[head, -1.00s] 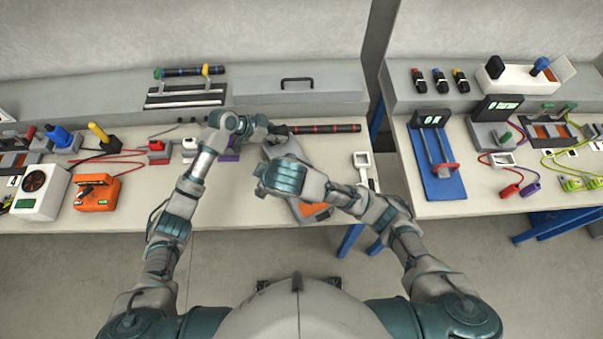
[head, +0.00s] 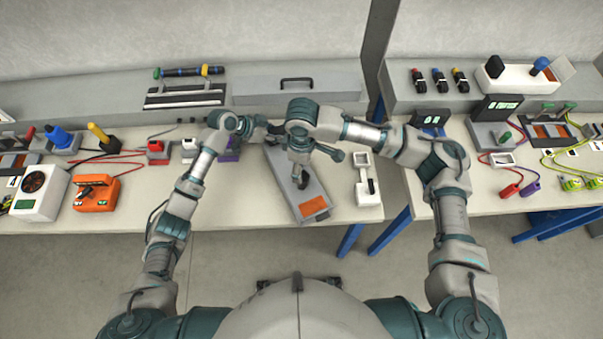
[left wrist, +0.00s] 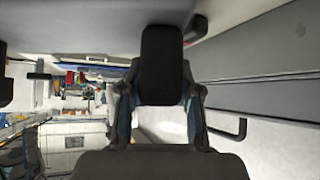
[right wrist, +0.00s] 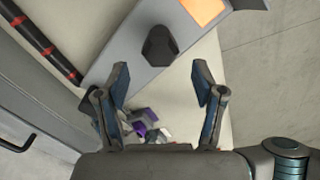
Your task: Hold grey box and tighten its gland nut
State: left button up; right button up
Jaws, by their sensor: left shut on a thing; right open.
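The grey box (head: 283,174) lies slanted on the left bench, with an orange patch near its front end. My left gripper (head: 264,131) is at the box's far end, shut on a dark piece (left wrist: 161,62) there; its exact contact is partly hidden in the head view. My right gripper (right wrist: 162,78) is open above the box and points down. A black faceted part, seemingly the gland nut (right wrist: 160,46), stands on the box ahead of its open fingers, apart from them. The right fingers are partly hidden in the head view.
A grey case with a handle (head: 297,92) is at the back. The bench's front edge is close to the box.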

notch_tip(320, 180, down, 6)
jog(key=shift+r, duration=0.25)
jog(key=c, duration=1.1)
